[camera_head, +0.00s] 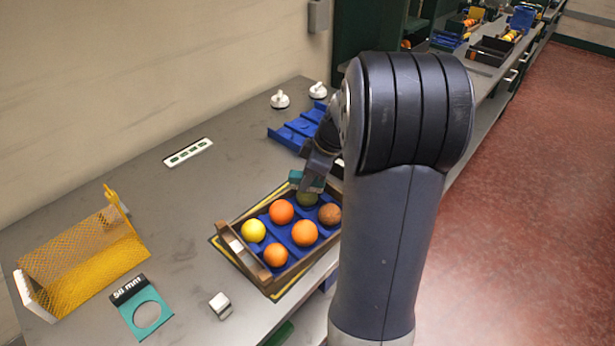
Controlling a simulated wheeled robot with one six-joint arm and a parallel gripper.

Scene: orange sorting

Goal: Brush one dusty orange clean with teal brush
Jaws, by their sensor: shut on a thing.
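A wooden crate (232,243) with a blue insert holds several round fruits. A dull brown, dusty-looking orange (329,215) sits at its right side, partly behind my arm. A dull olive-green fruit (307,199) sits at the back. Brighter fruits are a yellow one (253,231) and orange ones (281,211), (304,233) and (275,255). My gripper (313,178) is shut on the teal brush (296,177), just above the olive fruit. My arm hides part of the brush and the crate's right end. I cannot tell whether the brush touches the fruit.
A blue tray (297,132) and two white knobbed objects (279,99) stand at the back. A yellow mesh holder (85,258), a teal ring gauge (142,309) marked 58 mm and a small metal block (220,305) lie left and front. The grey table's (160,225) left-middle is clear.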

